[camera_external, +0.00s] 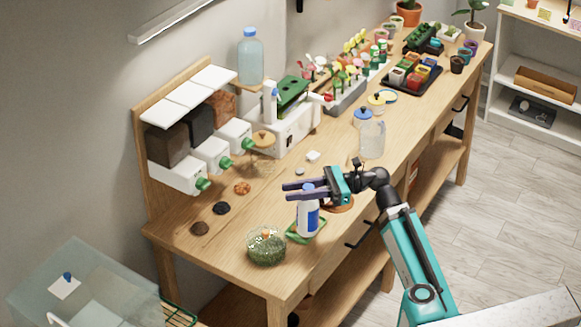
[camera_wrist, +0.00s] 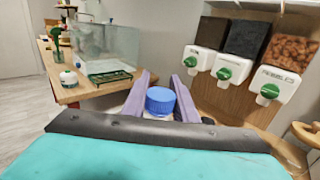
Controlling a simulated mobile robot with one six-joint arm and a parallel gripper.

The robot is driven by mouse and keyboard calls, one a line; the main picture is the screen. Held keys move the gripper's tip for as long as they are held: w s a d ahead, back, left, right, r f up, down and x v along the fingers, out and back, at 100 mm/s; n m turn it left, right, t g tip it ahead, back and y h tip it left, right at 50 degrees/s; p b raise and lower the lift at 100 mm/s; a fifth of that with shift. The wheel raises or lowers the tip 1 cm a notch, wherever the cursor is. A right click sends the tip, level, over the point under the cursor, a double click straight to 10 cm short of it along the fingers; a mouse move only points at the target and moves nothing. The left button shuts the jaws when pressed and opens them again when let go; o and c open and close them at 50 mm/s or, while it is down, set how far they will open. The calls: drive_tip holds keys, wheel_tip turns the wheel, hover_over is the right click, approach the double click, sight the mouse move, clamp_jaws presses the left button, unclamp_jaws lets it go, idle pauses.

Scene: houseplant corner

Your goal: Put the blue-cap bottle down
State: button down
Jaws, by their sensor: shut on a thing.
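The blue-cap bottle (camera_external: 308,217) is white with a blue label and stands upright. Its base appears to be on or just above a small green tray (camera_external: 292,238) near the front edge of the bench. My gripper (camera_external: 304,190) is level at the bottle's top, with its purple fingers on either side of it. In the wrist view the blue cap (camera_wrist: 160,100) sits between the two fingers (camera_wrist: 160,104). The bottle's body is mostly hidden there. I cannot tell if the base touches the tray.
A glass bowl of green bits (camera_external: 266,246) stands just left of the tray. A terracotta saucer (camera_external: 340,203) lies behind my gripper, and a clear jar (camera_external: 372,140) stands farther along. Dispensers (camera_external: 212,155) line the back. Small dark and orange heaps (camera_external: 221,208) lie to the left.

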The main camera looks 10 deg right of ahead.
drive_tip(key=shift+w+r+p, duration=0.1)
drive_tip(key=shift+p, duration=0.2)
drive_tip(key=w+a+p, duration=0.1)
drive_tip(key=w+p, duration=0.1)
drive_tip(key=p, duration=0.3)
drive_tip(key=w+a+p, duration=0.2)
drive_tip(key=p, duration=0.4)
drive_tip(key=shift+w+a, duration=0.15)
drive_tip(key=shift+w, duration=0.15)
drive_tip(key=p, duration=0.4)
drive_tip(key=shift+w+a, duration=0.25)
drive_tip(key=shift+w, duration=0.15)
drive_tip(key=w+p, duration=0.1)
drive_tip(key=p, duration=0.5)
drive_tip(key=shift+a+f+p, duration=0.35)
drive_tip(key=shift+a, duration=0.05)
drive_tip(key=w+a+p, duration=0.1)
drive_tip(key=w+a, duration=0.3)
drive_tip(key=w, duration=0.2)
drive_tip(key=shift+f, duration=0.45)
